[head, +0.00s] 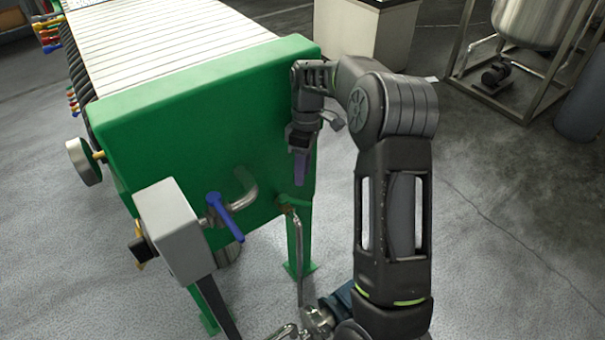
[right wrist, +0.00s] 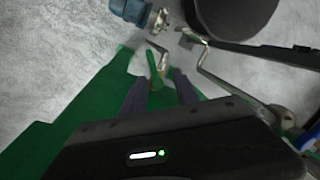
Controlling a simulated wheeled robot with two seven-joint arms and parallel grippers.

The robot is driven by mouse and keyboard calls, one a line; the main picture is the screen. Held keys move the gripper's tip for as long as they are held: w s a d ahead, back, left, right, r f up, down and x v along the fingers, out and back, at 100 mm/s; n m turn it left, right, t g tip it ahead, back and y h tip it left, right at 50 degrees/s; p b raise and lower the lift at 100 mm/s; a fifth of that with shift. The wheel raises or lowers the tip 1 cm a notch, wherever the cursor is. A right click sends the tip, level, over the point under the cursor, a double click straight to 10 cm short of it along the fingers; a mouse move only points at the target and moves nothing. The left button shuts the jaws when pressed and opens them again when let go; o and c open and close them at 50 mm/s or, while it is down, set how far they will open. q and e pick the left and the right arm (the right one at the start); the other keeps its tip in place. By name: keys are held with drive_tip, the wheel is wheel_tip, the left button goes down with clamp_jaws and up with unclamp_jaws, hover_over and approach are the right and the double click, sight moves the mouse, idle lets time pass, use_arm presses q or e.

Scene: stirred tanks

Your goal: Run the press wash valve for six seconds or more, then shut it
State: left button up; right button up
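A green lever handle (right wrist: 154,72) on a bent metal pipe shows in the right wrist view, between the two dark purple fingers of my right gripper (right wrist: 160,88). The fingers stand apart, with the lever in the gap; I see no clear contact. A blue-handled valve (head: 225,213) sits on the plate's face. No label shows which is the wash valve. My left gripper is not in view.
A grey box (head: 172,228) on a post stands before the press. The press's pale plates (head: 165,40) run back left. A steel tank (head: 540,20) in a frame stands at the back right. Concrete floor is clear on the right. A blue motor (right wrist: 132,10) shows in the wrist view.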

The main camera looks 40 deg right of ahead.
drive_tip(key=shift+d+b, duration=0.15)
drive_tip(key=shift+b, duration=0.15)
drive_tip(key=c, duration=0.3)
drive_tip(key=shift+w+a+r+b, duration=0.1)
drive_tip(key=shift+a+r+b, duration=0.1)
drive_tip(key=shift+r+b, duration=0.15)
drive_tip(key=shift+c, duration=0.7)
drive_tip(key=s+a+n+b, duration=0.1)
drive_tip(key=s+a+n+t+h+b, duration=0.1)
drive_tip(key=n, duration=0.1)
drive_tip(key=shift+s+a+r+b, duration=0.1)
drive_tip(key=shift+r+b, duration=0.1)
drive_tip(key=shift+b, duration=0.2)
drive_tip(key=c, duration=0.3)
drive_tip(key=n, duration=0.2)
drive_tip(key=s+a+n+h, duration=0.1)
drive_tip(key=n, duration=0.2)
drive_tip(key=a+n+t+h+b, duration=0.1)
drive_tip(key=n, duration=0.2)
drive_tip(key=shift+s+f, duration=0.1)
drive_tip(key=shift+s, duration=0.3)
clamp_jaws()
drive_tip(key=n, duration=0.4)
drive_tip(key=f+n, duration=0.1)
drive_tip(key=n, duration=0.2)
drive_tip(key=shift+w+a+t+h, duration=0.1)
drive_tip(key=shift+w+t+h, duration=0.15)
drive_tip(key=shift+t+h, duration=0.15)
